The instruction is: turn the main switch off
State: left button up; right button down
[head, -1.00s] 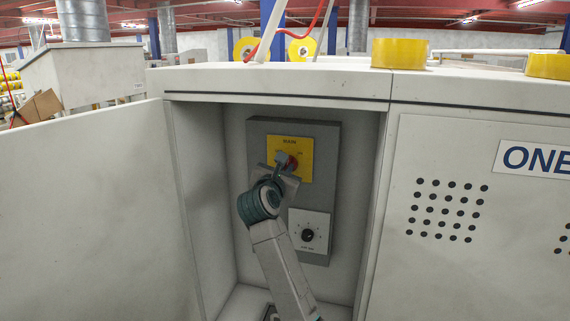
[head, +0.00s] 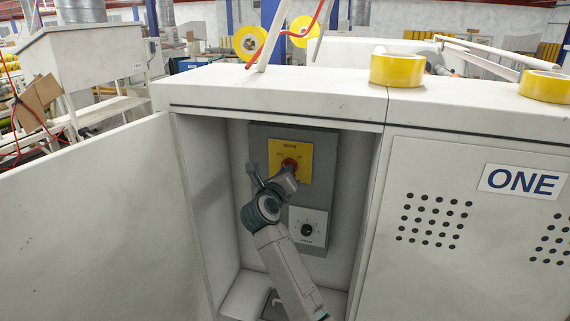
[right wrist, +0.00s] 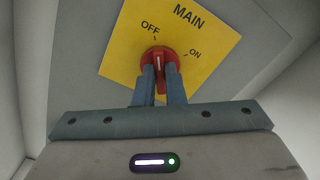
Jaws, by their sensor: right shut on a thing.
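The main switch is a red knob (head: 290,163) on a yellow plate (head: 306,151), inside the open cabinet. In the right wrist view the red knob (right wrist: 160,57) has a white mark, and the yellow plate (right wrist: 115,62) reads MAIN, OFF and ON. The plate looks tilted clockwise there, and the knob's handle stands nearly upright, close to the direction of OFF. My right gripper (right wrist: 161,82) is shut on the handle, one finger each side. In the head view my right gripper (head: 286,170) covers the knob's lower part. My left gripper is not in view.
A smaller black dial (head: 307,230) sits on a white plate below the switch. The cabinet's side walls and the open door (head: 90,215) at left surround my right arm closely. Yellow tape rolls (head: 397,70) lie on the cabinet top.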

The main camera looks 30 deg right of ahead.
jog(key=shift+n+p, duration=0.55)
jog(key=shift+n, duration=0.05)
jog(key=c, duration=1.5)
grip_release()
jog(key=b+v, duration=0.4)
jog(key=v, duration=0.7)
